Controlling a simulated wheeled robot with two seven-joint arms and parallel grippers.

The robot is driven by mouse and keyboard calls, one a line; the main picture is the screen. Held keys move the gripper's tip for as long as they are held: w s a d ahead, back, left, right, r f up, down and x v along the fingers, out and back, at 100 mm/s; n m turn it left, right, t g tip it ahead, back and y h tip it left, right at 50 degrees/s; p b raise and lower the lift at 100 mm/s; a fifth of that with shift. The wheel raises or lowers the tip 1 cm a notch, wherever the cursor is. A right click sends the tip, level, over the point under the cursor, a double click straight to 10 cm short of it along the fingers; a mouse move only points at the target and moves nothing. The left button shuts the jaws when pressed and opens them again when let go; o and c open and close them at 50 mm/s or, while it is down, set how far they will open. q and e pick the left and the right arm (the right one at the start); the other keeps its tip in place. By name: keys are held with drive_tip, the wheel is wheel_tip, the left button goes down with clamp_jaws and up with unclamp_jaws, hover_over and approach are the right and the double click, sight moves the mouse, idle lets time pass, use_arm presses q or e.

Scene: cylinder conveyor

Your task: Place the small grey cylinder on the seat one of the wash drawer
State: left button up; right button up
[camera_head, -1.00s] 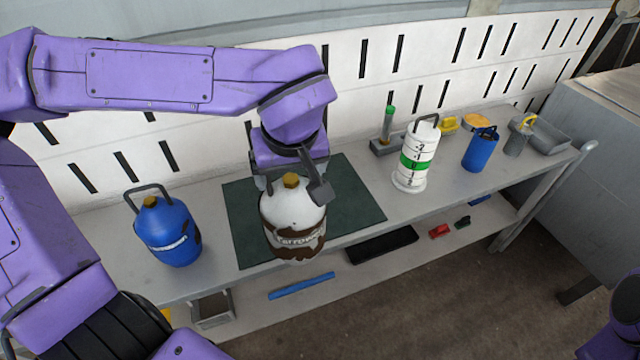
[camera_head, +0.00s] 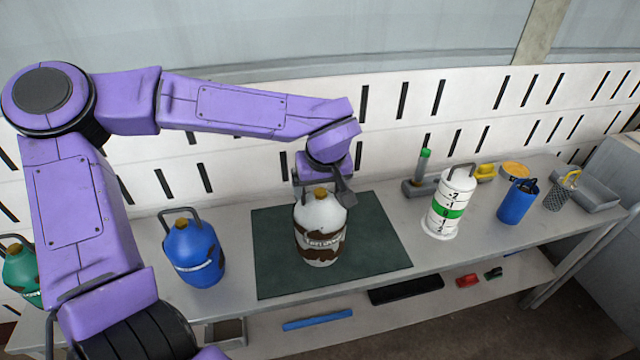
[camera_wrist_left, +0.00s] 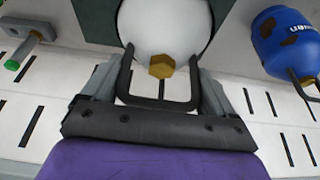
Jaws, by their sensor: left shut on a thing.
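The small grey cylinder (camera_head: 320,222) is pale grey-white with brown dirt patches, a dark handle and a brass valve. It is upright over the dark green mat (camera_head: 285,275); whether its base touches the mat I cannot tell. My left gripper (camera_head: 322,192) is shut on its handle from behind and above. In the left wrist view, the cylinder's pale top (camera_wrist_left: 165,30) and brass valve (camera_wrist_left: 161,66) show between the fingers (camera_wrist_left: 162,92). I see nothing that is clearly the wash drawer or its seat one. My right gripper is out of view.
A blue cylinder (camera_head: 193,252) stands left of the mat, a green one (camera_head: 22,272) beyond my arm. A lower shelf holds loose items.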

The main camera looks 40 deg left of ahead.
use_arm(q)
drive_tip(key=shift+w+a+f, duration=0.3)
drive_tip(key=shift+w+f, duration=0.15)
drive_tip(key=shift+f, duration=0.15)
drive_tip(key=shift+w+a+f, duration=0.25)
drive_tip(key=shift+w+f, duration=0.2)
drive_tip(key=shift+f, duration=0.1)
wheel_tip(320, 180, down, 3)
drive_tip(key=shift+w+f, duration=0.1)
drive_tip(key=o, duration=1.8)
drive_tip(key=shift+f, duration=0.1)
